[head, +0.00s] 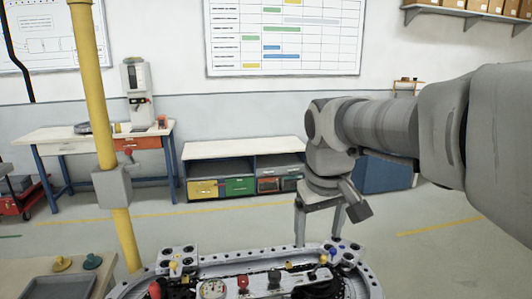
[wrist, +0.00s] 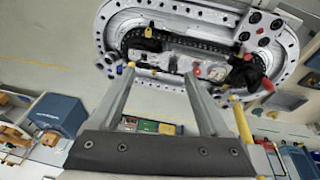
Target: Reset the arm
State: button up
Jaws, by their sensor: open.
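My gripper (head: 318,238) hangs from my outstretched arm in the head view, right of the middle, with its fingers pointing down over the far right part of the ring track (head: 375,283). In the wrist view my gripper (wrist: 158,72) has its two fingers wide apart with nothing between them. The oval ring track (wrist: 107,30) lies beyond the fingertips there. I cannot tell exactly how high the fingertips are above the track.
A yellow post (head: 100,130) with a grey box stands at the left. A side table with a dark tray (head: 58,287) is at the lower left. A workbench (head: 75,134) and a low cabinet (head: 240,149) with coloured bins stand at the back wall. Open floor lies before them.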

jog(key=s+d+f+m+t, duration=0.1)
jog(key=s+d+f, duration=0.1)
jog(key=s, duration=0.6)
jog(key=s+d+f+m+t, duration=0.1)
jog(key=s+d+f+m, duration=0.1)
jog(key=s, duration=0.5)
jog(key=shift+s+d+t, duration=0.15)
jog(key=shift+s+t, duration=0.15)
jog(key=shift+s, duration=0.1)
jog(key=shift+c, duration=0.2)
dwell(2.1)
